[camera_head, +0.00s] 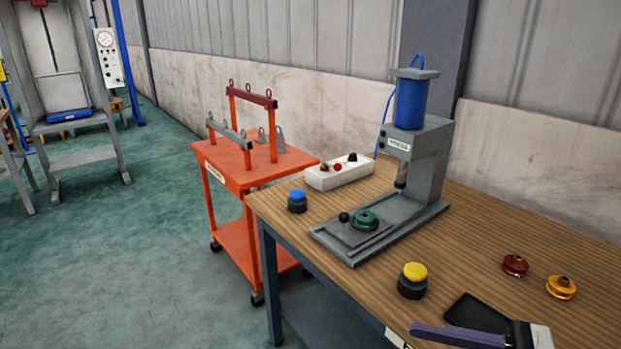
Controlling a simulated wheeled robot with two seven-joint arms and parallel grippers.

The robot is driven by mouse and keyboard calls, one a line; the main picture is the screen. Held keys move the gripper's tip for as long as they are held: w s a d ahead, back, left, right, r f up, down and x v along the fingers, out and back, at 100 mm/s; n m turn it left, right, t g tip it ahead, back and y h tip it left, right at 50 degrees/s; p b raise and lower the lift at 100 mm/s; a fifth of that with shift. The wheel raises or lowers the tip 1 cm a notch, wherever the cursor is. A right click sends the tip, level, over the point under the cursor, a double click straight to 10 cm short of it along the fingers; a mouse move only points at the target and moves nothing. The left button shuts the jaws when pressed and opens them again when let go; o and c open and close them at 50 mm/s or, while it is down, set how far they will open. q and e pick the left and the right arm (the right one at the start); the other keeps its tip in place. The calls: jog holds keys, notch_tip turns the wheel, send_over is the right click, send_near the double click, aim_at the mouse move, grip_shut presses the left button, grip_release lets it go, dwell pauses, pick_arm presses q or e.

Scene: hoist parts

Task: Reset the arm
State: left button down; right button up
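Neither of my grippers is in this view, and no part of my arms shows clearly. I cannot tell how the arms are posed. A grey bench press (425,160) with a blue cylinder (411,103) on top stands on the wooden workbench (480,225). A green wheel-shaped part (366,219) sits on the press's base plate, below the ram and to its front left. A small black knob (344,217) is beside it.
On the bench are blue (297,201) and yellow-topped (412,281) buttons, a white control box (339,172), red (515,265) and yellow (561,287) wheels, a dark tray (474,311) and a purple-handled tool (458,336). An orange cart (236,170) stands left; floor left is open.

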jog(key=w+a+f+m+t+h+b, duration=0.1)
jog(key=w+f+m+t+h+b, duration=0.2)
jog(key=f+m, duration=0.9)
jog(key=w+a+f+m+t+h+b, duration=0.1)
jog(key=w+f+m+t+h+b, duration=0.15)
jog(key=f+m+t+h, duration=0.9)
pick_arm(q)
notch_tip(320, 180, down, 7)
jog(key=d+b, duration=0.1)
jog(key=b, duration=0.2)
jog(key=shift+w+d+b, duration=0.15)
jog(key=shift+w+b, duration=0.1)
jog(key=shift+b, duration=0.05)
pick_arm(e)
jog(key=s+d+f+m+g, duration=0.1)
jog(key=s+f+m+g, duration=0.4)
jog(key=m, duration=0.8)
jog(key=s+d+f+m+g, duration=0.1)
jog(key=s+f+m+g, duration=0.5)
jog(key=f+m, duration=0.8)
jog(key=s, duration=0.3)
